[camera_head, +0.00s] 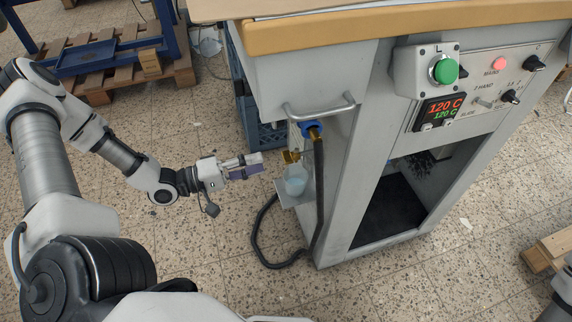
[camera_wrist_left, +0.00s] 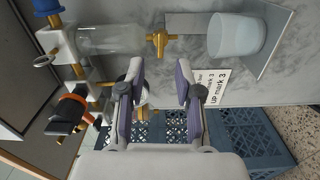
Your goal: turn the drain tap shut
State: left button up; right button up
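In the left wrist view, which is turned on its side, a clear glass bowl (camera_wrist_left: 108,38) has a brass drain tap (camera_wrist_left: 158,40) at its lower end. Past the tap, a translucent cup (camera_wrist_left: 236,36) stands on a metal bracket (camera_wrist_left: 268,58). My left gripper (camera_wrist_left: 158,82) is open and empty, with its purple-padded fingers apart and short of the tap. In the head view my left gripper (camera_head: 258,165) is just left of the cabinet's fittings. A brass part (camera_head: 290,157) shows above clear ware there; I cannot tell whether it is the tap. My right gripper is not in view.
A blue knob (camera_head: 311,130), a metal handle (camera_head: 318,108) and a black hose (camera_head: 319,190) are close to the fittings. A blue crate (camera_head: 262,137) stands behind. An orange-banded valve (camera_wrist_left: 70,110) protrudes beside my fingers. The floor below my left arm is clear.

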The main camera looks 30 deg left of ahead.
aim_at(288, 157)
pick_arm(q)
jog(key=b+x, duration=0.3)
jog(key=x, duration=0.3)
jog(key=shift+b, duration=0.35)
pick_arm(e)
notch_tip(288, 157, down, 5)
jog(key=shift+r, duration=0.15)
pick_arm(q)
jog(key=shift+w+d, duration=0.1)
grip_shut()
